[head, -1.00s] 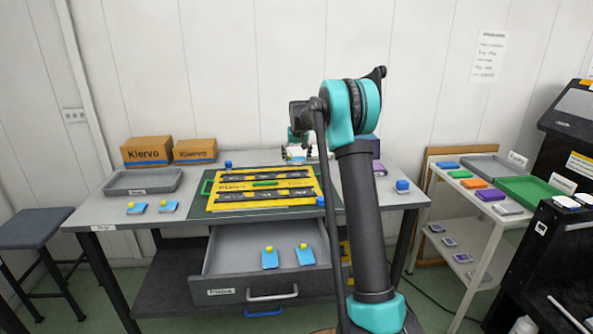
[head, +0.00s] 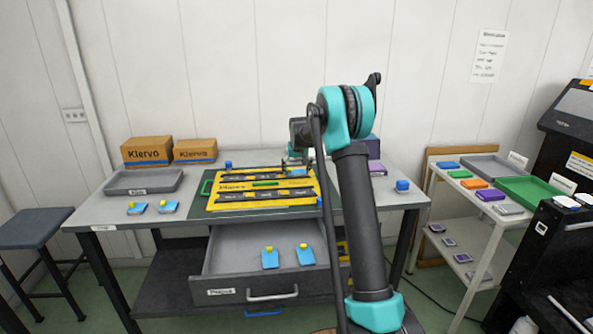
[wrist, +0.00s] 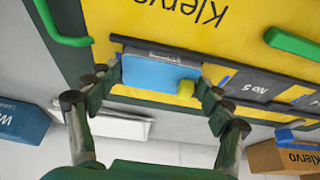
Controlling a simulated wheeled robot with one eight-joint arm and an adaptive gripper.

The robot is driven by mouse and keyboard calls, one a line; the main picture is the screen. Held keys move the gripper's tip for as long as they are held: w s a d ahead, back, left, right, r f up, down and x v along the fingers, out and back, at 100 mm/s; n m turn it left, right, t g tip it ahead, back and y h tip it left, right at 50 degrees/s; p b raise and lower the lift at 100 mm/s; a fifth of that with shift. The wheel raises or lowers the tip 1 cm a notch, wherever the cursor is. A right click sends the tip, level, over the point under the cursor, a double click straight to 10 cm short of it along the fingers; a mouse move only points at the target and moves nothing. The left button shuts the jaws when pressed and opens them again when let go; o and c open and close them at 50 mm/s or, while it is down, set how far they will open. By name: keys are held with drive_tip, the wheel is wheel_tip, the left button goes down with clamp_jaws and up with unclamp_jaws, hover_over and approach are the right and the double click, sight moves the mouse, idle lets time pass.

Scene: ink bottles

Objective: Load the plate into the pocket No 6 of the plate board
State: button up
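The yellow plate board (head: 225,206) lies on the table with black pocket strips; its lettering shows upside down in the wrist view (wrist: 165,18). A blue plate (wrist: 155,74) with a yellow knob (wrist: 186,88) is at the end of the far strip, beside the pocket marked No 5 (wrist: 250,86). My gripper (wrist: 160,88) has one finger at each short side of this plate, seemingly touching both. The plate lies over the strip's end; whether it is fully seated I cannot tell. The number there is unreadable. In the head view my arm partly hides the gripper.
The open drawer (head: 225,262) holds two blue plates with yellow knobs. Two more lie near the grey tray (head: 142,182) at the left. Blue-capped items stand around the board. Klervo boxes (head: 146,151) stand at the back. A shelf cart (head: 470,205) stands at the right.

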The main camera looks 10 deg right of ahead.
drive_tip(key=o, duration=0.3)
drive_tip(key=shift+r, duration=0.15)
drive_tip(key=v, duration=1.2)
drive_tip(key=s+d+f, duration=0.1)
drive_tip(key=s+f, duration=0.4)
drive_tip(key=s, duration=1.2)
drive_tip(key=s+d+f, duration=0.1)
drive_tip(key=s+f, duration=0.5)
drive_tip(key=s, duration=1.1)
drive_tip(key=s+d+f, duration=0.2)
drive_tip(key=s+f, duration=0.3)
drive_tip(key=s, duration=1.2)
drive_tip(key=shift+f, duration=0.35)
drive_tip(key=shift+c, duration=0.6)
